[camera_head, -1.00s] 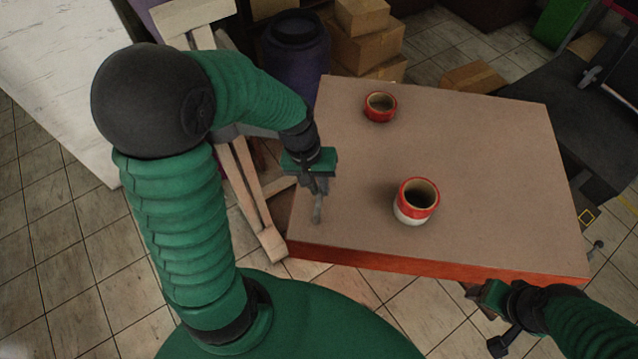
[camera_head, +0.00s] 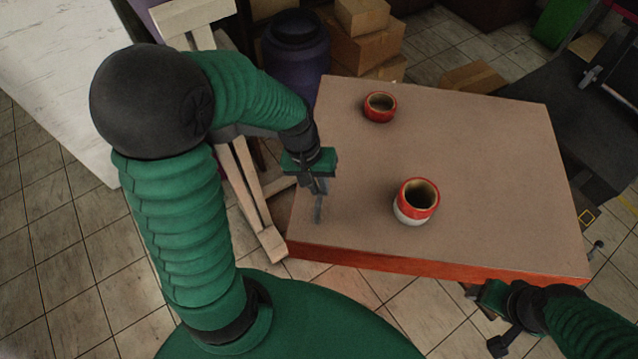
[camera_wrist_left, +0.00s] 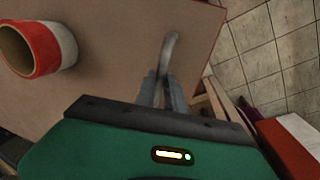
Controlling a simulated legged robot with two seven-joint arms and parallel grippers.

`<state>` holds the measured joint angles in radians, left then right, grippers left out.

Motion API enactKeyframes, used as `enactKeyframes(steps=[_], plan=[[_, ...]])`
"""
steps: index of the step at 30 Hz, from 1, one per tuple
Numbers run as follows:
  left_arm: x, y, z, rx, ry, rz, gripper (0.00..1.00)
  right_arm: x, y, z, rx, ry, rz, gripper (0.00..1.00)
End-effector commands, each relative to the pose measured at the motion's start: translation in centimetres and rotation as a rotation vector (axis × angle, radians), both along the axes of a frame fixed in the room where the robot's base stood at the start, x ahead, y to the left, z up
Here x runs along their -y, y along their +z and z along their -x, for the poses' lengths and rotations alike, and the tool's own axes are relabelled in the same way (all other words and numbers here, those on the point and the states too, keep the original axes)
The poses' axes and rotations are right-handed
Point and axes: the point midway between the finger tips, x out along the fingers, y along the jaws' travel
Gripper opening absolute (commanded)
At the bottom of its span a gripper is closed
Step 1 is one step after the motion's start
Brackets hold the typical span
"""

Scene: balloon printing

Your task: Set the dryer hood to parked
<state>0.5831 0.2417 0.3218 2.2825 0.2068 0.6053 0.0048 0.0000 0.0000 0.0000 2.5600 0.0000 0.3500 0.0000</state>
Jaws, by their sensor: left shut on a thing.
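My left gripper (camera_head: 319,186) is over the left front part of the brown-topped table (camera_head: 470,170). It is shut on a thin grey bent piece (camera_head: 319,213), which points down toward the tabletop. In the left wrist view, the gripper fingers (camera_wrist_left: 160,90) close on this piece (camera_wrist_left: 171,48), whose far end curves; I cannot tell whether it touches the table. My right gripper (camera_head: 482,291) is at the table's front right edge, and its finger opening is not clear. I cannot make out a dryer hood in either view.
Cardboard boxes (camera_head: 365,50) sit behind. Dark equipment (camera_head: 570,125) is at the right. The table's middle right is clear.

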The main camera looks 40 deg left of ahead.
Motion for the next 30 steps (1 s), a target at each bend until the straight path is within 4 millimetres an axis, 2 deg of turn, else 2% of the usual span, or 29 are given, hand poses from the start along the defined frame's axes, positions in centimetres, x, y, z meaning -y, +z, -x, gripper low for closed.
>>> enactKeyframes(steps=[14,19,23,30], plan=[[-0.1,0.2,-0.2,0.003,0.002,-0.002,0.00,0.0,0.1,0.0,0.000,0.000,0.000,0.66],[0.1,0.2,-0.9,0.005,0.014,-0.001,0.00,0.0,0.1,0.0,0.000,0.000,0.000,0.66],[0.3,0.2,-2.3,0.007,0.042,-0.001,0.00,0.0,0.2,0.0,0.000,0.000,0.000,0.66],[0.8,0.2,-6.7,0.010,0.131,-0.001,0.00,0.0,0.4,0.0,0.000,0.000,0.000,0.66]])
